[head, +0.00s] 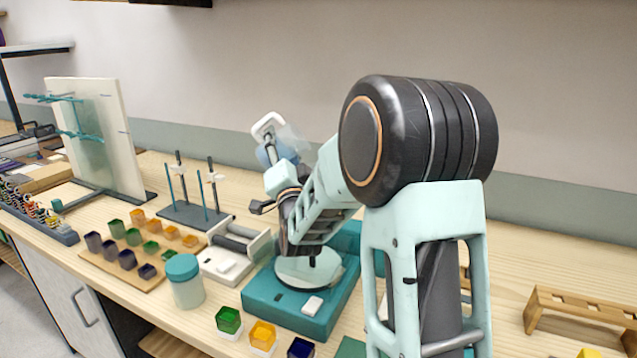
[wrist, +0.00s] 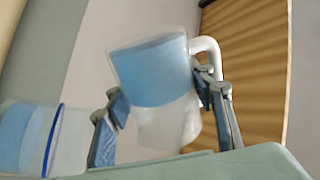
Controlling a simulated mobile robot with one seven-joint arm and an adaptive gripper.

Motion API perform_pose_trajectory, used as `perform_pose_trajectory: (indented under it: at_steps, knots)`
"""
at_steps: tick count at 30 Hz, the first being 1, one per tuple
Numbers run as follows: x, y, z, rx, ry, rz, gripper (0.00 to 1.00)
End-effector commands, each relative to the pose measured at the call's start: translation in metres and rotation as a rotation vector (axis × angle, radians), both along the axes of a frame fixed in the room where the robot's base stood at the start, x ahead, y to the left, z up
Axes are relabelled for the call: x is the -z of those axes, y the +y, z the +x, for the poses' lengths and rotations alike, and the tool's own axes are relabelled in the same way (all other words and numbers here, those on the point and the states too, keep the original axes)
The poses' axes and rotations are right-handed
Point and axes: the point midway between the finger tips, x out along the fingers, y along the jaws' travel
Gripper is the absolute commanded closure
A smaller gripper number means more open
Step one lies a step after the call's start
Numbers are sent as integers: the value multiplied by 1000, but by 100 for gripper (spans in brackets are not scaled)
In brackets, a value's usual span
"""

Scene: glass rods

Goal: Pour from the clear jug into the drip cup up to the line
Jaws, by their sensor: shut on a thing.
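The clear jug (wrist: 150,75) is in the middle of the wrist view, with blue liquid inside and a white handle (wrist: 208,48) at its right. My gripper (wrist: 163,98) is shut on the jug, with one finger on each side. In the head view the jug (head: 268,127) is raised above the bench, tilted and partly blurred. A clear vessel, apparently the drip cup (wrist: 72,140), is at the lower left of the wrist view. It has a dark blue ring line and holds blue liquid on one side of that line. I cannot make out the cup in the head view.
On the bench are a teal-based device (head: 290,318), a lidded jar (head: 186,285), several coloured blocks on a wooden board (head: 155,285) and a rod stand (head: 190,214). A wooden rack (head: 580,302) is at the right. My arm hides part of the bench.

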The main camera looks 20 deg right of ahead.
Motion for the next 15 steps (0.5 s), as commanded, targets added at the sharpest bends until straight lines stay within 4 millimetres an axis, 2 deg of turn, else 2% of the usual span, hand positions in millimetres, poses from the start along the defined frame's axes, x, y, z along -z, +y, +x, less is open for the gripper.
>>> perform_pose_trajectory:
  at_steps: [15]
  knots:
    - [-4, 0, 0, -1, -21, 41, 86]
